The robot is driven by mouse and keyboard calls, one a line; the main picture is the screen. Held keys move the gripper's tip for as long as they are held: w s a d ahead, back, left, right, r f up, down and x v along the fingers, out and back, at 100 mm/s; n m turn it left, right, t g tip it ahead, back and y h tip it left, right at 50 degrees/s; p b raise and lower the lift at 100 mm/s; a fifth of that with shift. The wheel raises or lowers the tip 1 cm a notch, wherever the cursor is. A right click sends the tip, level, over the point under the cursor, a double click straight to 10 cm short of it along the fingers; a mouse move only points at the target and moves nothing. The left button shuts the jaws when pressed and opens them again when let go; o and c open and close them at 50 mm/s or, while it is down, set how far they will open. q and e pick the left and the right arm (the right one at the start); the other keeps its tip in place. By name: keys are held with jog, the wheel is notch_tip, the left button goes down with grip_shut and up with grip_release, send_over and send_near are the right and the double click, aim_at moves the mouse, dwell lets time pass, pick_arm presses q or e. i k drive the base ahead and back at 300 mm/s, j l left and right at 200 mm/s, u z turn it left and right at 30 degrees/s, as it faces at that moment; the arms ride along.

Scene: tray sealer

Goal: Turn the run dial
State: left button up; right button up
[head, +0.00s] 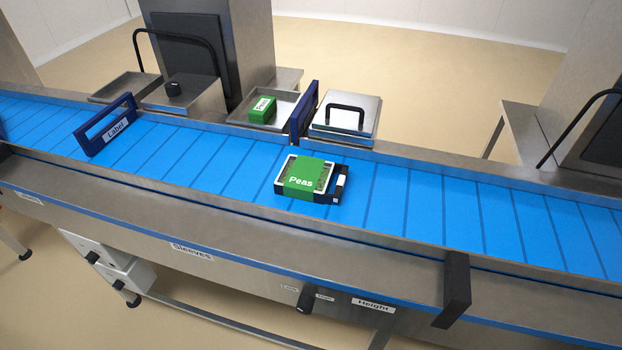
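No dial with a readable "Run" label shows, so I cannot tell which knob is the run dial. A black knob (305,300) sits on the conveyor's front panel, between small labels too blurred to read and near a "Height" label (373,304). Two more black knobs, an upper one (92,257) and a lower one (118,285), are on white boxes below the belt at the lower left. Another black knob (173,89) stands on a steel box behind the belt. Neither of my grippers is in view.
A black tray (337,195) with a green "Peas" sleeve (304,179) lies on the blue belt (430,200). A blue "Label" frame (104,125) and another blue frame (303,112) stand along it. A black bracket (456,290) juts from the front edge.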

aim_at(91, 258)
jog(key=z, duration=0.35)
jog(key=k+j+z, duration=0.95)
jog(key=k+j, duration=0.55)
jog(key=k, duration=0.3)
jog(key=u, duration=2)
